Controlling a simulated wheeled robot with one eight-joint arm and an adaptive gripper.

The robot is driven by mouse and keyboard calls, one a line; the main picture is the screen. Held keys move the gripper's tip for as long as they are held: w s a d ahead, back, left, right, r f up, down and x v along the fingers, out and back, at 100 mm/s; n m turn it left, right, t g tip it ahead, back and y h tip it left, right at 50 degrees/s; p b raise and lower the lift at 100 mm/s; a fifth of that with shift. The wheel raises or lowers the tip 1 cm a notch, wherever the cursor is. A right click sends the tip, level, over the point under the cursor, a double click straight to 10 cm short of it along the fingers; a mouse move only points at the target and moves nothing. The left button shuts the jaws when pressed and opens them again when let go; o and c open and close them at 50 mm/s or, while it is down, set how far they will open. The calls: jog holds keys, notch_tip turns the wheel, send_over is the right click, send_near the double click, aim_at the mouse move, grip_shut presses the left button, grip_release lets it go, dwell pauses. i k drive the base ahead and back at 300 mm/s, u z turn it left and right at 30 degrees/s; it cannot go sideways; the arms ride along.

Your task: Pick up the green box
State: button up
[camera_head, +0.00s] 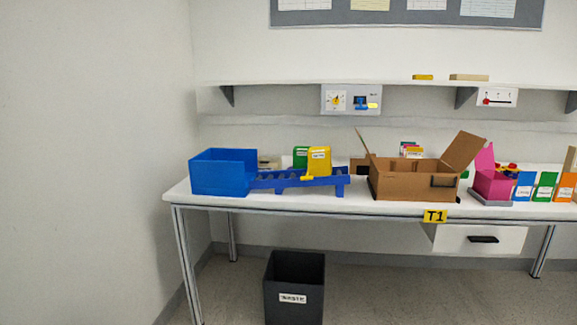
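A green box (300,154) stands at the back of the white table, partly hidden behind a yellow box (319,158) with a white label. Another green and white box-like item (545,187) stands at the right, between a blue one (523,188) and an orange one (566,188). I cannot tell which green item the task names. My gripper is not in view.
A blue bin (222,172) and a blue roller ramp (285,182) are on the left of the table (300,208). An open cardboard box (402,184) sits mid-table. A pink bin (490,184) is at right. A dark waste bin (294,290) stands below. A shelf (300,88) hangs above.

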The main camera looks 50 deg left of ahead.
aim_at(301, 156)
jog(key=u, duration=0.05)
jog(key=k, duration=0.15)
jog(key=u, duration=2.1)
jog(key=i, duration=1)
jog(key=z, duration=0.05)
